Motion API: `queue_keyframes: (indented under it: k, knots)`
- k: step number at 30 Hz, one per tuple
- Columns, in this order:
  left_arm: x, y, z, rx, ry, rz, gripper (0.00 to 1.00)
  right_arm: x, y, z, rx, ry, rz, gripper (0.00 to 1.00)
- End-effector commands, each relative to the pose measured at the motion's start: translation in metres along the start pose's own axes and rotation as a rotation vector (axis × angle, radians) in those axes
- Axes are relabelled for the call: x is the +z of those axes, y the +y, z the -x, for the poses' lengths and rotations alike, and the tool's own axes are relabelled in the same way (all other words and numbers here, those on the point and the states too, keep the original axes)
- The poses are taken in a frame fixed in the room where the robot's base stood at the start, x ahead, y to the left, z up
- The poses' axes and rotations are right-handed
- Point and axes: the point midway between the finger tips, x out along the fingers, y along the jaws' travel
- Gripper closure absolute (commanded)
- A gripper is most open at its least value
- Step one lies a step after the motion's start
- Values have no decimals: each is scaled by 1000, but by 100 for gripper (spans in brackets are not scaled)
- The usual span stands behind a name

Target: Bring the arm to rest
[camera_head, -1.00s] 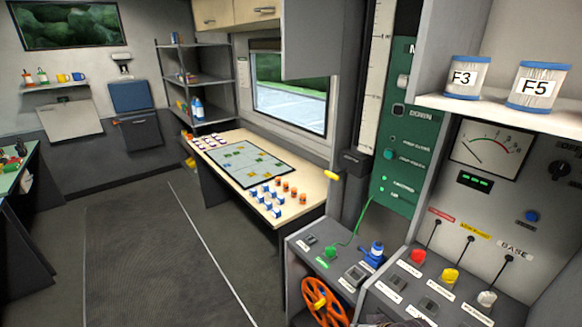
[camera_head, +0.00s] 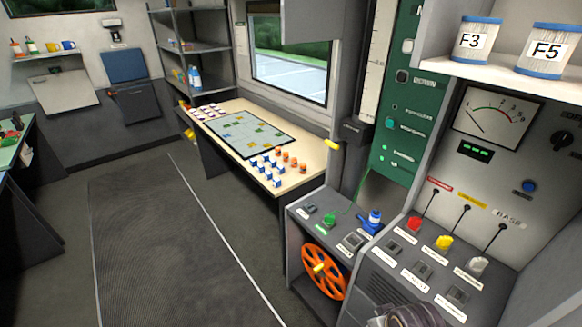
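A dark, rounded part of my own arm (camera_head: 412,316) shows at the bottom edge, right of centre, in front of the grey control console (camera_head: 375,277). It looks like a wrist or arm link; no gripper fingers show on it. Most of that arm is below the picture. No left arm or left gripper shows. I see nothing held.
The console has red (camera_head: 413,224), yellow (camera_head: 443,242) and white (camera_head: 478,265) knobs close to my arm part. An orange handwheel (camera_head: 322,271) stands left of it. A map table (camera_head: 312,162) is beyond. The floor (camera_head: 150,250) at left is clear.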

Motion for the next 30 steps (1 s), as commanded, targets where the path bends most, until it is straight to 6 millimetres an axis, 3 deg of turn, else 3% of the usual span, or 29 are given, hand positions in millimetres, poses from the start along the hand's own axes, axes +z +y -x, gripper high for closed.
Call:
queue_keyframes:
  k: [11,20,30]
  knots:
    - [0,0,0,0,0,0,60,5,-2,-46,-4,-16,1,100]
    - [0,0,0,0,0,0,60,22,-5,-118,-8,-41,4,100]
    - [0,0,0,0,0,0,60,58,-10,-200,-13,-70,9,100]
